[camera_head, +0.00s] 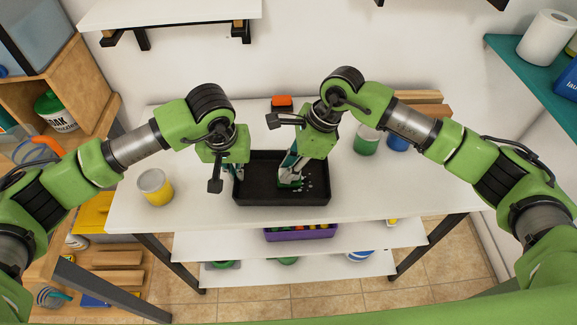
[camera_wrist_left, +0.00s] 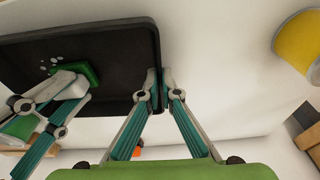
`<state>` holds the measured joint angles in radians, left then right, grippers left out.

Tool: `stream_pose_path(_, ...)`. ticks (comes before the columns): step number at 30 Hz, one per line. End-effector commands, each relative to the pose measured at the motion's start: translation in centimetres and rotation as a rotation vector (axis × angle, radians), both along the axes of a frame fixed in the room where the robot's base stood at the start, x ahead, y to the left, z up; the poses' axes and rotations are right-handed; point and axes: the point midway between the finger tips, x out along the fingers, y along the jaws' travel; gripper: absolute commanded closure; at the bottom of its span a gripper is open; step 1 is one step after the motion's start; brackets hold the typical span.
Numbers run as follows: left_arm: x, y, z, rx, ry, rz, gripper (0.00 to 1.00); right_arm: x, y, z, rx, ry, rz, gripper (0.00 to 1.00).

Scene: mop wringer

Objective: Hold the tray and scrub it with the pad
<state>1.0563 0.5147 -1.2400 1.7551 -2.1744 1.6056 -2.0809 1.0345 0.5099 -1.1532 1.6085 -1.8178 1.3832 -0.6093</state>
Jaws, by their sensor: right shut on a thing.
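The black tray (camera_head: 283,199) lies on the white table; its wall also shows in the left wrist view (camera_wrist_left: 130,111). My left gripper (camera_head: 237,172) is at the tray's left wall. In the left wrist view its fingertips (camera_wrist_left: 160,88) close in on the rim from both sides. My right gripper (camera_head: 290,176) is shut on the green pad (camera_head: 290,184), down inside the tray. The pad's green block (camera_wrist_left: 88,72) lies at the tray floor, under the fingers. Several pale spots (camera_wrist_left: 54,65) are on the tray floor next to the pad.
A yellow can (camera_head: 155,188) stands left of the tray. A green can (camera_head: 367,141) and a blue can (camera_head: 398,139) stand to the right. An orange-topped item (camera_head: 282,102) is behind. A purple bin (camera_head: 300,233) sits on the shelf below.

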Motion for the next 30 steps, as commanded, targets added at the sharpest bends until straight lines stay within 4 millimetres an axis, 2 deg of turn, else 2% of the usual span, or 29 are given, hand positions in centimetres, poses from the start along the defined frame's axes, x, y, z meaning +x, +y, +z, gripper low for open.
stream_pose_path(11,0.0,0.0,-0.1,0.002,0.002,-0.001,1.00,0.0,-0.3,-0.3,0.000,0.000,-0.001,1.00)
stream_pose_path(23,0.0,0.1,-0.1,0.002,0.002,-0.001,1.00,-0.2,-3.5,-0.3,-0.001,0.001,-0.002,1.00)
stream_pose_path(30,0.0,0.0,-0.1,0.002,0.002,-0.001,1.00,-0.3,-3.4,-0.5,-0.001,0.002,0.001,1.00)
